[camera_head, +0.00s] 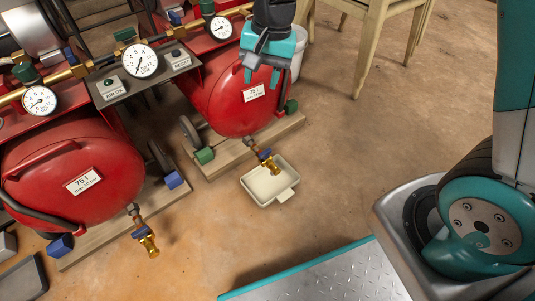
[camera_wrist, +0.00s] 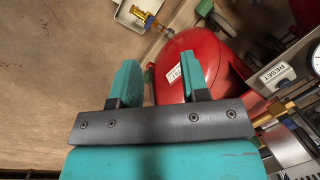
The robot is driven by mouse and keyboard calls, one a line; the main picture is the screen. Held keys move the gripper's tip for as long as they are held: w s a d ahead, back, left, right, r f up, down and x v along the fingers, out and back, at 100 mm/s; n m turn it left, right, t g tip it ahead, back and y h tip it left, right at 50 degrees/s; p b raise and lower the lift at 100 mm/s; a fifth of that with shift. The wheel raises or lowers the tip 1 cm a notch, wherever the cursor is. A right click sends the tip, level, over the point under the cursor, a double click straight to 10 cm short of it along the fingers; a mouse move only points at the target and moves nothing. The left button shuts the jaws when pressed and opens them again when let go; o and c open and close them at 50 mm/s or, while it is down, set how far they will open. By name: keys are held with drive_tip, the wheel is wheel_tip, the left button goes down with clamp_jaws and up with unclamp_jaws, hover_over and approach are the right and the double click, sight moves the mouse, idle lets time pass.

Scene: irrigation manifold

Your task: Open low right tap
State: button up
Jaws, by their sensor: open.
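The low right tap (camera_head: 265,155) is a brass valve with a small blue handle, on a short pipe at the lower front of the right red tank (camera_head: 222,108). Its brass spout hangs over a pale tray. The tap (camera_wrist: 150,22) also shows at the top of the wrist view, beyond the fingertips. I cannot tell its handle setting. My gripper (camera_head: 262,75) is teal, open and empty. It is in front of the upper part of the right tank, above the tap and apart from it. In the wrist view my gripper's fingers (camera_wrist: 159,76) are spread, with the tank behind the right finger.
The pale tray (camera_head: 255,190) stands on the floor under the tap. A left red tank (camera_head: 75,150) has a similar low tap (camera_head: 146,236). Gauges (camera_head: 140,61) and brass pipework run above the tanks. A wooden chair (camera_head: 374,35) stands behind. The floor right of the tray is clear.

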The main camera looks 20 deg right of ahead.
drive_tip(key=w+d+f+m+h+b, duration=0.15)
drive_tip(key=w+f+m, duration=0.4)
drive_tip(key=f, duration=0.65)
drive_tip(key=m+b, duration=0.1)
drive_tip(key=m, duration=0.3)
approach(265, 152)
drive_tip(key=shift+h, duration=0.35)
drive_tip(key=f+b, duration=0.9)
drive_tip(key=shift+w+a+f, duration=0.1)
drive_tip(key=shift+w+a, duration=0.05)
drive_tip(key=shift+a, duration=0.1)
clamp_jaws()
